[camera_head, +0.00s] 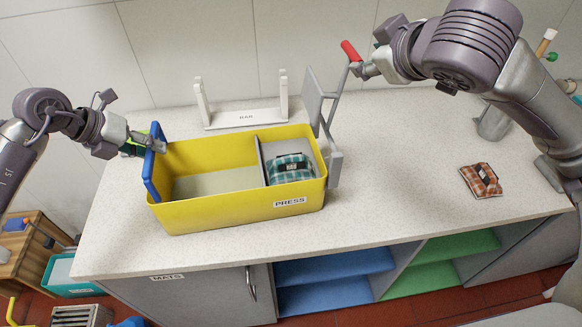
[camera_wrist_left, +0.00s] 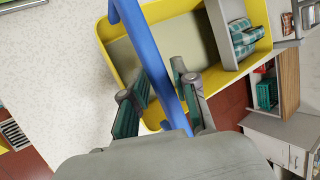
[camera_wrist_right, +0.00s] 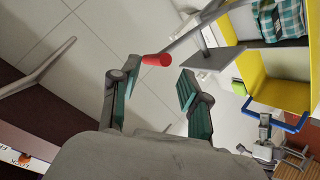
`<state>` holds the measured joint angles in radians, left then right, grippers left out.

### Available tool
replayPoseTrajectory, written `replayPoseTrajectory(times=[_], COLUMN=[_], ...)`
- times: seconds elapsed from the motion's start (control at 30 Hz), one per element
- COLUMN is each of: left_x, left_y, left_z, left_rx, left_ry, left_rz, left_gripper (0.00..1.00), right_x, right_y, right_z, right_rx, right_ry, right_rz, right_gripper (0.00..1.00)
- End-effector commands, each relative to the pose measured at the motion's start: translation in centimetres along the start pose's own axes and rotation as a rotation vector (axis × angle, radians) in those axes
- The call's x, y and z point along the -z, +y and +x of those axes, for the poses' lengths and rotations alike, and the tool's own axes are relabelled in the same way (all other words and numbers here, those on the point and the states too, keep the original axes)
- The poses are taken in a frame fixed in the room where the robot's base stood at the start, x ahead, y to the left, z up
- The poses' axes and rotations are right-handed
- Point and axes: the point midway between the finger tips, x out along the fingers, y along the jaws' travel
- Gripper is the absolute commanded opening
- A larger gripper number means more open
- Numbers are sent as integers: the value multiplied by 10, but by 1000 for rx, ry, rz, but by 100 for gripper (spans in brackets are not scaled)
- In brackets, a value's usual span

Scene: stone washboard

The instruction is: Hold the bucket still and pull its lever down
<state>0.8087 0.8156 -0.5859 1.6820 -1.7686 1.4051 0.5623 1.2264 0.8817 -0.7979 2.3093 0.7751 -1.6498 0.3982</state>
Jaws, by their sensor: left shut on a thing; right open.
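The yellow bucket (camera_head: 222,212), labelled PRESS, sits on the stone counter. A grey divider (camera_head: 263,162) splits it, and a teal plaid bundle (camera_head: 291,170) lies in its right compartment. My left gripper (camera_head: 150,143) is shut on the blue handle (camera_head: 151,175) at the bucket's left end; the handle also runs between the fingers in the left wrist view (camera_wrist_left: 160,60). The grey lever (camera_head: 338,97) rises at the bucket's right end, with a red grip (camera_head: 350,50) on top. My right gripper (camera_wrist_right: 150,88) is open, with the red grip (camera_wrist_right: 157,60) in view between and beyond its fingers.
A white rack labelled BAR (camera_head: 243,118) stands behind the bucket. A brown plaid bundle (camera_head: 481,181) lies on the counter at right, and a grey metal container (camera_head: 493,122) stands behind it. The counter (camera_head: 400,190) between bucket and brown bundle is clear.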

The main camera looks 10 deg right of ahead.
Motion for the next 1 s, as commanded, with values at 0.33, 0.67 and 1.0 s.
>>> replayPoseTrajectory(times=[0.33, 0.67, 1.0], left_x=[2, 2, 2], left_y=[2, 2, 2], left_z=[2, 2, 2], left_rx=[-5, -5, -5], left_ry=[7, 6, 6], left_rz=[0, 0, 0], left_gripper=[0, 0, 0], right_x=[0, 0, 0], right_y=[-1, -1, 0], right_z=[40, 47, 47], right_rx=[1, 0, -1], right_ry=[0, 1, 1], right_rz=[1, 0, 0], right_gripper=[46, 46, 19])
